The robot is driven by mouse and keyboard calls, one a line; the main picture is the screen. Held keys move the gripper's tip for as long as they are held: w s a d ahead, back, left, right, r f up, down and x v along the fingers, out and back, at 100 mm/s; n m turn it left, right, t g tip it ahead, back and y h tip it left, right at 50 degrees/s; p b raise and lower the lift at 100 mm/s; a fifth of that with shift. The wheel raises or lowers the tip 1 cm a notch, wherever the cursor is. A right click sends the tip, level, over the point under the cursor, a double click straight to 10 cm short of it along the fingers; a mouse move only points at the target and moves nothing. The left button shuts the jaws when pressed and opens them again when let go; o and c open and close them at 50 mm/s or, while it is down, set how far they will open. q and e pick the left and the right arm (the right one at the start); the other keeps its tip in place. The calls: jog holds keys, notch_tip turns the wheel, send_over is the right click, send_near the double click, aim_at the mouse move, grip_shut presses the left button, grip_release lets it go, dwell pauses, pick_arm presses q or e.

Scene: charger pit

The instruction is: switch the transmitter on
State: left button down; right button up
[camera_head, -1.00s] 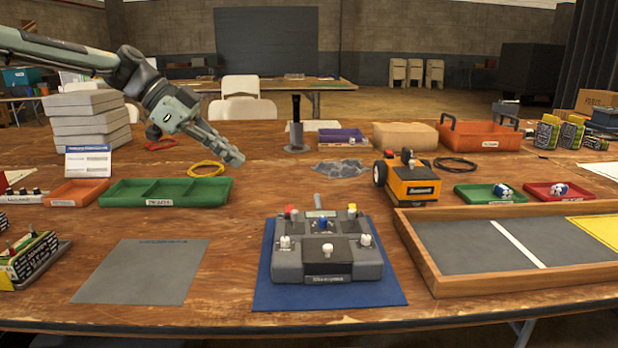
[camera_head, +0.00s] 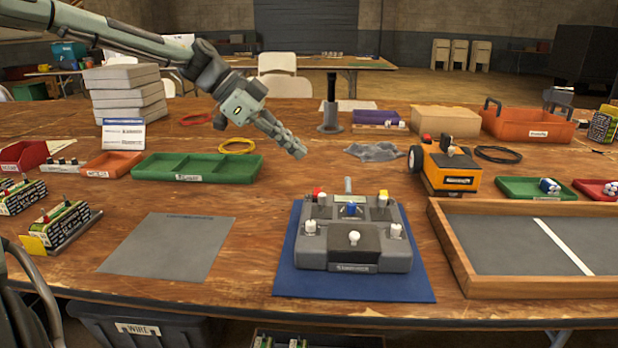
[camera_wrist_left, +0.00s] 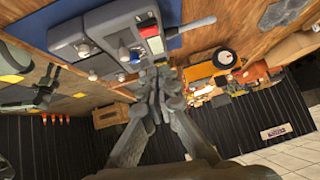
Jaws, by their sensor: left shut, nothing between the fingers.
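The transmitter (camera_head: 355,235) is a dark grey box with white knobs, a red one, a yellow one and a blue one (camera_head: 350,209) near its middle. It sits on a blue mat (camera_head: 420,285). It also shows in the left wrist view (camera_wrist_left: 95,30), at the upper left. My left gripper (camera_head: 300,152) is shut and empty in the air, behind and to the left of the transmitter as the head sees it. Its fingers show in the left wrist view (camera_wrist_left: 158,85).
A green tray (camera_head: 150,168) lies left of my gripper. An orange and black vehicle (camera_head: 447,168) stands right of the transmitter. A wood-framed tray (camera_head: 450,250) lies at the right. A bare grey mat (camera_head: 170,247) lies at the left.

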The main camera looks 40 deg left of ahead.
aim_at(317, 192)
pick_arm(q)
jog(key=f, duration=0.1)
jog(key=w+d+f, duration=0.1)
jog(key=f, duration=0.1)
jog(key=w+d+f, duration=0.1)
jog(key=f, duration=0.1)
jog(key=shift+d+f, duration=0.1)
jog(key=shift+f, duration=0.1)
jog(key=shift+w+f, duration=0.15)
jog(key=shift+f, duration=0.65)
pick_arm(e)
jog(key=shift+r, duration=0.8)
